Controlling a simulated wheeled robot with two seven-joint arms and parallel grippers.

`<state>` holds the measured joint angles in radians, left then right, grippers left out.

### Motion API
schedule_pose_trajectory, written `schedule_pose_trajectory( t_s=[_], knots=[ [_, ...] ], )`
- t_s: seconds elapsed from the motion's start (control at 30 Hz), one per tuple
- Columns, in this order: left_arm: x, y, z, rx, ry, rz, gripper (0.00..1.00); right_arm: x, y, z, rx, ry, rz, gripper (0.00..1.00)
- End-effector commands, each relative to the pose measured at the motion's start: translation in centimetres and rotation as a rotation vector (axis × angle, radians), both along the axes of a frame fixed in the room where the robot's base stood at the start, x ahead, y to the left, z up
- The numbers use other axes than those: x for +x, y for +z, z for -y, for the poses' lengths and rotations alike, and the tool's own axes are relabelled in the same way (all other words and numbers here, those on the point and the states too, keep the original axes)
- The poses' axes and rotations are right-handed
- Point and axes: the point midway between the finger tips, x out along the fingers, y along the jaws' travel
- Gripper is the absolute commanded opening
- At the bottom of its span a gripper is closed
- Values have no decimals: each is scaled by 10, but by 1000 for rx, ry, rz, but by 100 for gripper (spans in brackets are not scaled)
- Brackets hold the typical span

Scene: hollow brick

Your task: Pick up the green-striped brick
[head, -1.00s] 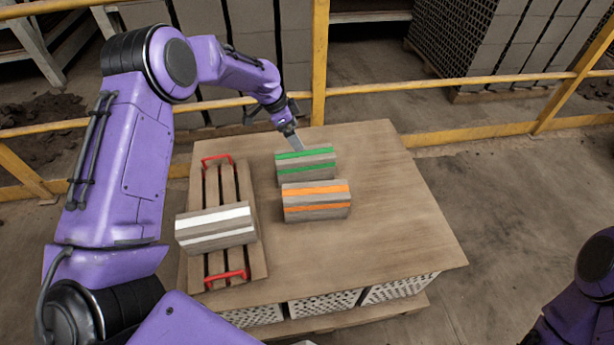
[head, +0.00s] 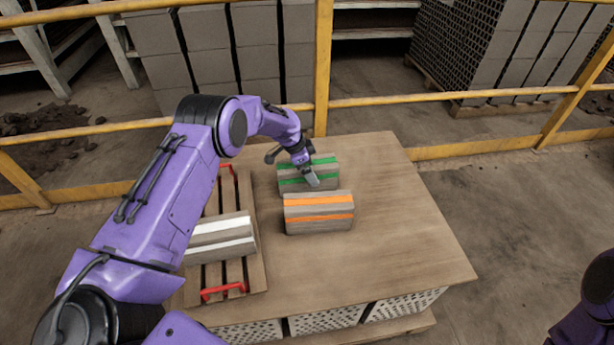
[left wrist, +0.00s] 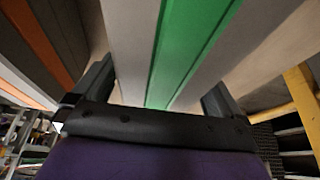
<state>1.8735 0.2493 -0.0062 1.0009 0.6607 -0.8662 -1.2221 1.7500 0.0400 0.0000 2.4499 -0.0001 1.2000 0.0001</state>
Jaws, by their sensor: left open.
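The green-striped brick (head: 290,173) lies on the wooden table (head: 400,220), behind the orange-striped brick (head: 320,213). My left gripper (head: 312,180) is over the green-striped brick and hides part of it in the head view. In the left wrist view the green-striped brick (left wrist: 195,45) fills the middle, with one finger of my left gripper (left wrist: 160,90) on each side of it. The jaws are open around the brick; whether the fingers touch it cannot be told. My right gripper is not in view.
A white-striped brick (head: 222,238) lies on a slatted wooden tray (head: 257,270) with red handles, left on the table. The orange-striped brick is close in front of the green-striped one. The right of the table is clear. A yellow railing (head: 480,93) runs behind.

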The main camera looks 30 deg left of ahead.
Motion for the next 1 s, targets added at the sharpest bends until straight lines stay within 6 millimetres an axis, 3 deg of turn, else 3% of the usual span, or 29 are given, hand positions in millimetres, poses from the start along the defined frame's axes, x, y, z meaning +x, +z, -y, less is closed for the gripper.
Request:
schedule_pose_trajectory(
  t_s=[0.07, 0.3, 0.37, 0.63, 1.0],
  knots=[
    [0, 0, 0, 0, 0, 0, 97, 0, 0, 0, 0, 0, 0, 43],
    [0, 0, 0, 0, 0, 0, 19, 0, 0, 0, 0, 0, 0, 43],
    [1, 3, 0, -1, 1, 4, 4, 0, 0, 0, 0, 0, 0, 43],
    [2, 9, 0, -1, 2, 5, 4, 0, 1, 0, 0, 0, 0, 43],
    [2, 82, 0, -1, 0, 7, 4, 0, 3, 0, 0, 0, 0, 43]
  ],
)
